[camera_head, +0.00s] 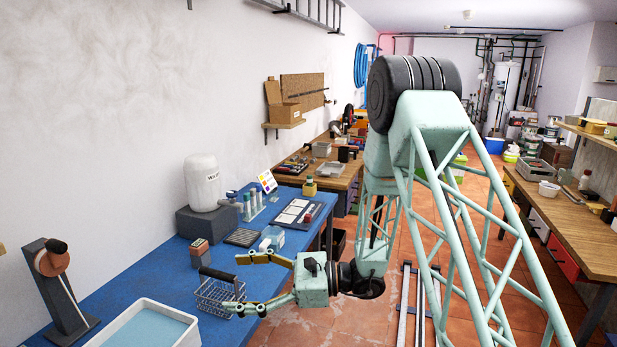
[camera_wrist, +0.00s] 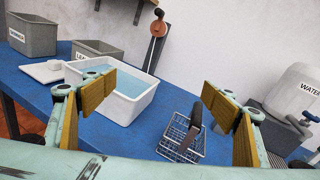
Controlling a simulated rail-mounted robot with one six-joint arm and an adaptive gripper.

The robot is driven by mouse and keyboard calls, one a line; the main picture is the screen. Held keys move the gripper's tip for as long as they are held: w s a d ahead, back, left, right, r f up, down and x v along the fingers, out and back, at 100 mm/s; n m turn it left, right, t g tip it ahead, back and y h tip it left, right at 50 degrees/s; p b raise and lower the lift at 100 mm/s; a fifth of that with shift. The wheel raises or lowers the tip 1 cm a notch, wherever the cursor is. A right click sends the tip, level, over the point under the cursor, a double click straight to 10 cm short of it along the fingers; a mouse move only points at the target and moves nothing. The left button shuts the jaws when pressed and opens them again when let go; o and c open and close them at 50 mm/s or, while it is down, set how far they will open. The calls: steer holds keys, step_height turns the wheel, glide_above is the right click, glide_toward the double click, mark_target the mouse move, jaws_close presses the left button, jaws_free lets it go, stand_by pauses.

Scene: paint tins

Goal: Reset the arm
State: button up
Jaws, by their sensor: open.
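My gripper (camera_head: 238,284) is open and empty at the end of my pale green arm, over the front edge of the blue table (camera_head: 142,262). Its two yellow-padded fingers are spread wide, one on each side in the wrist view (camera_wrist: 160,100). A small wire basket (camera_head: 212,296) with a black handle stands on the table beyond the fingers. In the wrist view the basket (camera_wrist: 176,142) shows between the fingers, nearer the right one, and nothing is held. The lower finger overlaps the basket's edge in the head view; I cannot tell whether they touch.
A white tub of pale blue liquid (camera_head: 113,340) stands front left on the table, beside a dark stand (camera_head: 58,290). A water container (camera_head: 203,183) on a grey block, a tin (camera_head: 200,253) and a tube rack stand farther back. A wooden workbench (camera_head: 570,232) runs along the right.

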steer(key=s+d+r+n+g+h, duration=0.1)
steer(key=s+d+r+n+h, duration=0.15)
steer(key=s+d+r, duration=0.4)
steer(key=s+d+r+n+g+h, duration=0.15)
steer(key=s+r+n, duration=0.25)
steer(key=s, duration=0.5)
steer(key=s+d+r+n+g+h, duration=0.25)
steer(key=s+r, duration=0.25)
steer(key=s, duration=0.3)
steer(key=s+d+r+n+t+h, duration=0.2)
steer(key=s+d, duration=0.3)
steer(key=d, duration=0.4)
steer(key=s+d+r+n+t+h, duration=0.2)
steer(key=s+d+h, duration=0.3)
steer(key=d, duration=0.5)
steer(key=s+d+r+n+t+h, duration=0.2)
steer(key=s+d+n+t+h, duration=0.1)
steer(key=s+d, duration=0.4)
steer(key=shift+d+t, duration=0.7)
steer(key=shift+d, duration=0.85)
steer(key=shift+r+h, duration=0.1)
steer(key=shift+h, duration=0.15)
